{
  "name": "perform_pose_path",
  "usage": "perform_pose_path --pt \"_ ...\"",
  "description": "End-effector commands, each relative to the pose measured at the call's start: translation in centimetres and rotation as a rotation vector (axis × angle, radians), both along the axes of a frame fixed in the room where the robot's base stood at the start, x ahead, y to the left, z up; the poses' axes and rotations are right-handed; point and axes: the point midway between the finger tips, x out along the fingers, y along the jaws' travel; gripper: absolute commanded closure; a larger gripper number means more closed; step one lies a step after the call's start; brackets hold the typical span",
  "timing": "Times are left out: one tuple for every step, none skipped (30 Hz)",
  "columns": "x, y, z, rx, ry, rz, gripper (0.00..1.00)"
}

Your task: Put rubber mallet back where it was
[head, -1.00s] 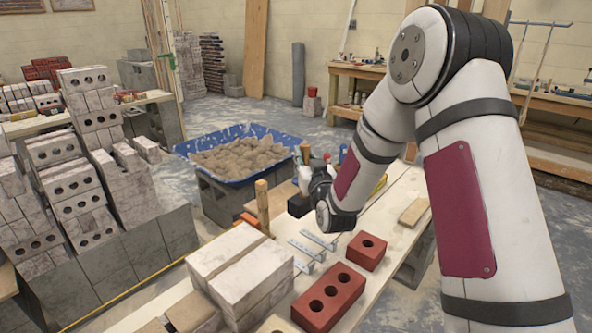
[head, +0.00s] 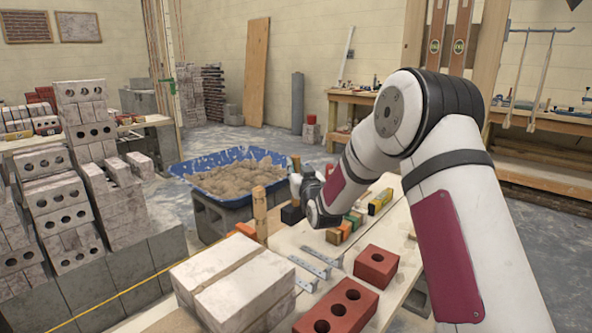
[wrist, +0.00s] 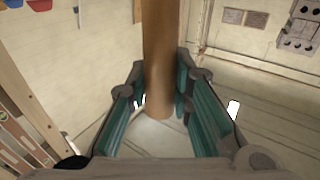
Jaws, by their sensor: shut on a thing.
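The rubber mallet shows in the head view as a dark block-shaped head (head: 291,214) low down, with a brown handle (head: 296,164) rising above it. My gripper (head: 309,185) is beside the handle, over the far part of the board-topped bench (head: 310,240). In the wrist view the brown wooden handle (wrist: 160,55) stands between the teal finger pads of my gripper (wrist: 158,100), which is shut on it. The mallet head is out of sight there. I cannot tell whether the head touches the bench.
A blue tub of mortar (head: 205,197) stands behind the bench. An upright wooden piece (head: 259,213) is left of the mallet. Small coloured tools (head: 345,228) and a yellow level (head: 380,201) lie to the right. Metal strips (head: 315,262), red bricks (head: 376,265) and pale blocks (head: 235,280) are nearer.

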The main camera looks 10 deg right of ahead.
Motion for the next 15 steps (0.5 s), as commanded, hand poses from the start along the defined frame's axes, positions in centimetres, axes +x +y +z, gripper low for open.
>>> perform_pose_path --pt "0.0 0.0 -0.1 0.0 -0.002 0.0 1.0" --pt "0.0 0.0 -0.3 0.0 -0.002 0.0 1.0" --pt "0.0 0.0 -0.6 0.0 -0.002 0.0 1.0" --pt "0.0 0.0 -0.7 0.0 -0.002 0.0 1.0" --pt "0.0 0.0 -0.9 0.001 -0.003 0.0 1.0" --pt "0.0 0.0 -1.2 0.001 -0.002 0.0 1.0" --pt "0.0 0.0 -1.5 0.001 -0.002 0.0 1.0" --pt "0.0 0.0 -1.7 0.001 -0.002 0.0 1.0" --pt "0.0 0.0 -2.1 0.001 -0.002 0.0 1.0" --pt "0.0 0.0 -2.4 0.0 -0.002 -0.001 1.0" --pt "0.0 0.0 -2.7 0.0 -0.002 -0.001 1.0" --pt "0.0 0.0 -3.0 0.0 -0.002 -0.001 1.0" --pt "0.0 0.0 -3.2 0.0 -0.002 -0.001 1.0" --pt "0.0 0.0 -3.6 0.0 -0.004 -0.001 1.0" --pt "0.0 0.0 -4.0 0.0 -0.004 0.0 1.0"
